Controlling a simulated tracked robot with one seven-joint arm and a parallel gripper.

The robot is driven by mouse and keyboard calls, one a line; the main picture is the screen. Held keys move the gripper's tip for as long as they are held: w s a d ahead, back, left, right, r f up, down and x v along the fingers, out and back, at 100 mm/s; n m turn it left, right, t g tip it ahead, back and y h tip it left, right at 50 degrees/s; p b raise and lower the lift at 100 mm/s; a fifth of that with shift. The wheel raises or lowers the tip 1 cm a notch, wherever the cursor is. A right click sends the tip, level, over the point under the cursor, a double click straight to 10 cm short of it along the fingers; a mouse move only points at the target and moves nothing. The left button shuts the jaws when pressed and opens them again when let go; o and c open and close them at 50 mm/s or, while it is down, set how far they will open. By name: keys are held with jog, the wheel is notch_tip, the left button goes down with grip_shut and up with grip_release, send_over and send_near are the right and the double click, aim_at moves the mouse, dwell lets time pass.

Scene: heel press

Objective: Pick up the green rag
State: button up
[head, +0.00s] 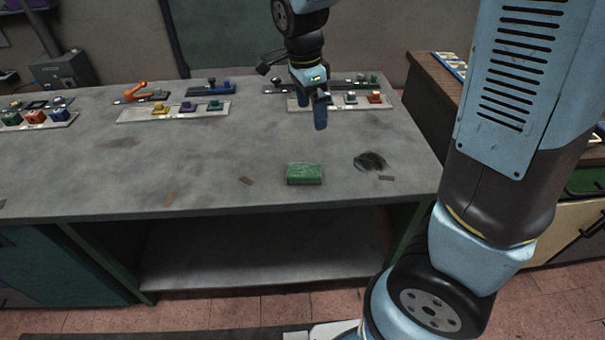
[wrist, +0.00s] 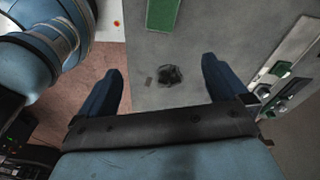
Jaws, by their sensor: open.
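The green rag (head: 304,174) is a small folded block lying flat on the grey workbench (head: 230,165), near its front edge. In the wrist view the green rag (wrist: 163,14) shows at the top edge, partly cut off by the frame. My gripper (head: 313,110) hangs above the bench, behind and above the rag in the head view.
Panels with coloured buttons (head: 173,109) and levers line the back of the bench, one partly behind my gripper. Small brown scraps (head: 245,181) lie nearby. The bench around the rag is otherwise clear.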

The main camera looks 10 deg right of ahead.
jog(key=w+a+f+m+h, duration=0.2)
jog(key=a+f+m, duration=0.2)
jog(key=a+f, duration=0.1)
send_over(304, 169)
jog(key=a, duration=0.2)
jog(key=f, duration=0.9)
jog(key=shift+w, duration=0.4)
jog(key=shift+s+x, duration=0.25)
jog(key=shift+x, duration=1.15)
jog(key=shift+s+x, duration=0.2)
jog(key=shift+x, duration=1.15)
jog(key=c, duration=1.1)
jog(key=shift+r, duration=0.1)
